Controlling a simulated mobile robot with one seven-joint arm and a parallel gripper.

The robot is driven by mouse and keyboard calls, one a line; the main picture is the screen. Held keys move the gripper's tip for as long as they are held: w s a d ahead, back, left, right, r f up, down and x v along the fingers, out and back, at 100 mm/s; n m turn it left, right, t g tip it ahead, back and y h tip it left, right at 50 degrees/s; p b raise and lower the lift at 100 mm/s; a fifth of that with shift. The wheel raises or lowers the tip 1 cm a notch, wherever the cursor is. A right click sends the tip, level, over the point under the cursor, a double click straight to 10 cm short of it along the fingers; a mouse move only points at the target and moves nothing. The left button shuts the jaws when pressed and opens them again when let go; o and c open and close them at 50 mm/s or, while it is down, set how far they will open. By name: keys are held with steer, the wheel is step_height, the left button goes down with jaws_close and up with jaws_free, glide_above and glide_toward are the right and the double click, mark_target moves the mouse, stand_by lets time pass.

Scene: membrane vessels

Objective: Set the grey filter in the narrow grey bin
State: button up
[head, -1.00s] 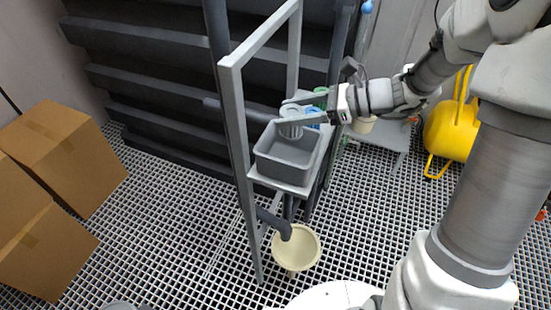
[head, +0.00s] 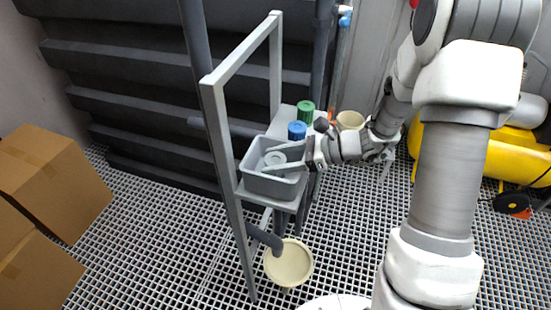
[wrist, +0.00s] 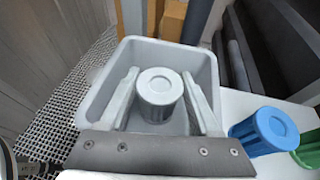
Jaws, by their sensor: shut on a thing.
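The grey filter (head: 275,158) is a short ribbed cylinder with a round cap. It also shows upright in the wrist view (wrist: 160,92). My gripper (head: 274,160) is shut on it, with one finger on each side. The narrow grey bin (head: 247,166) is an open box on the light stand. In the wrist view its walls (wrist: 92,104) surround the filter and my fingertips. The filter is inside the bin's opening. I cannot tell whether its underside touches the bin floor.
A blue filter (head: 297,130) and a green filter (head: 306,112) stand on the shelf beside the bin. A grey frame post (head: 226,180) rises close by. A cream bowl (head: 289,263) is below. Cardboard boxes (head: 60,180) stand left and a yellow tank (head: 470,155) right.

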steer(key=shift+f, duration=0.2)
steer(key=o, duration=1.1)
steer(key=shift+r, duration=0.1)
steer(key=shift+r, duration=0.1)
